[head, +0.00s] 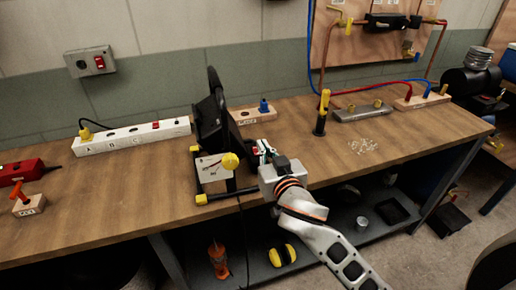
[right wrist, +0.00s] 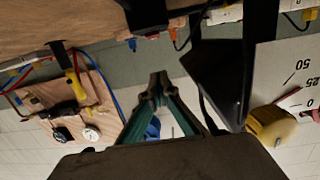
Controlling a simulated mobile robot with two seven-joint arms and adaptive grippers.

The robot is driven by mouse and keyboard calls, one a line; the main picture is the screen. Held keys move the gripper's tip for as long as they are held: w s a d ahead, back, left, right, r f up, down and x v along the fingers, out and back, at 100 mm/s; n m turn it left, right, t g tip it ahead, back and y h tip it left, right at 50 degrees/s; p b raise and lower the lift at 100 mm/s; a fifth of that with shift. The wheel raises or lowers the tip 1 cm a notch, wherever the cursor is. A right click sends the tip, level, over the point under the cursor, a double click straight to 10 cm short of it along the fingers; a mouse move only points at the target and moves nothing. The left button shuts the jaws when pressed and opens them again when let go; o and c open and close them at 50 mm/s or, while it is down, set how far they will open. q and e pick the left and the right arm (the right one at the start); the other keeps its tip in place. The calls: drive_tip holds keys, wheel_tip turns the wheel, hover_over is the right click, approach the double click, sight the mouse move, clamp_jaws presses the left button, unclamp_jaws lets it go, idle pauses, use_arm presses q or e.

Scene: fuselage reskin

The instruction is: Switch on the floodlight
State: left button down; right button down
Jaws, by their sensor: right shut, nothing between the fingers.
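The floodlight (head: 209,122) is a black housing seen edge-on in a frame on the bench. It has a yellow knob (head: 230,161), a white scale plate and yellow feet. In the right wrist view its black body (right wrist: 218,78) is right of the fingers, with the knob (right wrist: 270,125) and the plate (right wrist: 285,75) further right. My right gripper (head: 264,147) is just right of the floodlight, shut and empty; its fingertips (right wrist: 158,82) meet. A small red part shows beside the fingertips; I cannot tell whether they touch it. My left gripper is not in view.
A white power strip (head: 135,137) with a yellow plug and a red switch lies left of the floodlight. A wall box (head: 90,62) also has a red switch. A black-and-yellow tool (head: 322,113) stands to the right. The bench (head: 400,140) has free room at the right front.

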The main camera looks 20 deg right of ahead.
sight(258, 155)
drive_tip(key=w, duration=0.5)
drive_tip(key=shift+w+f, duration=0.15)
drive_tip(key=shift+f, duration=0.15)
wheel_tip(258, 155, down, 3)
drive_tip(key=shift+w+r+b, duration=0.15)
drive_tip(key=shift+b, duration=0.15)
drive_tip(key=shift+f, duration=0.7)
drive_tip(key=shift+w+f, duration=0.1)
